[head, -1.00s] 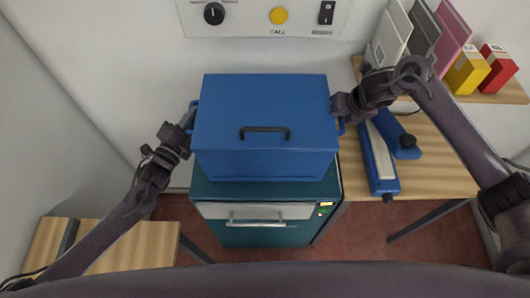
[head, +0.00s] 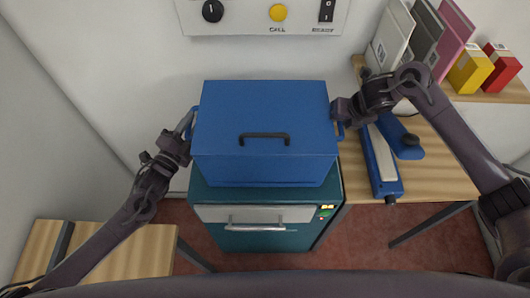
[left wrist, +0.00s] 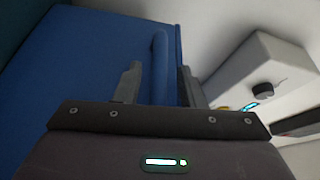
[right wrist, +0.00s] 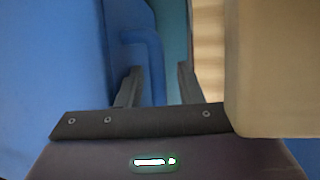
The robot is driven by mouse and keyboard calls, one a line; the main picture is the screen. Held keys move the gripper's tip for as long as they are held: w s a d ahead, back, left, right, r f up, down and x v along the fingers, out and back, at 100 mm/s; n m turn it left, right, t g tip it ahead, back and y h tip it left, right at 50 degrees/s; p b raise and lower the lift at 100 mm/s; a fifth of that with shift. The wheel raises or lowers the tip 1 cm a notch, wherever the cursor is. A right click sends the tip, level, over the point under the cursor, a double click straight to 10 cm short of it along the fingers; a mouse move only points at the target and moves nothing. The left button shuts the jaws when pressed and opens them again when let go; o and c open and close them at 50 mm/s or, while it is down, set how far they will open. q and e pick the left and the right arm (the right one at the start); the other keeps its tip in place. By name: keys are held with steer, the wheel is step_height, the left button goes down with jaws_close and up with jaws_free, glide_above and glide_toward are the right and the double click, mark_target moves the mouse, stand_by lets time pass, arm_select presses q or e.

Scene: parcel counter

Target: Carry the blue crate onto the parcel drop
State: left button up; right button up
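The blue crate (head: 262,125), lidded with a dark handle on top, sits level over the teal cabinet (head: 262,232) and hides most of its top. My left gripper (head: 185,131) is at the crate's left side handle. In the left wrist view the blue handle (left wrist: 160,62) passes between its spread fingers, with gaps showing. My right gripper (head: 341,110) is at the right side handle. In the right wrist view that handle (right wrist: 150,60) lies between its spread fingers, also with gaps. No surface is clearly marked as the parcel drop.
A wooden table (head: 435,165) on the right holds a blue-and-white tool (head: 383,160). A shelf behind holds binders and yellow (head: 468,70) and red (head: 500,68) boxes. A control panel (head: 262,14) is on the back wall. A wooden bench (head: 140,248) stands at lower left.

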steer(key=shift+a, duration=0.2)
arm_select(q)
steer(key=v, duration=0.7)
steer(key=shift+s+a, duration=0.2)
steer(key=shift+s, duration=0.1)
arm_select(e)
steer(key=v, duration=1.2)
arm_select(q)
steer(key=shift+w, duration=0.1)
arm_select(e)
steer(key=shift+d+f, duration=0.1)
steer(key=shift+d, duration=0.05)
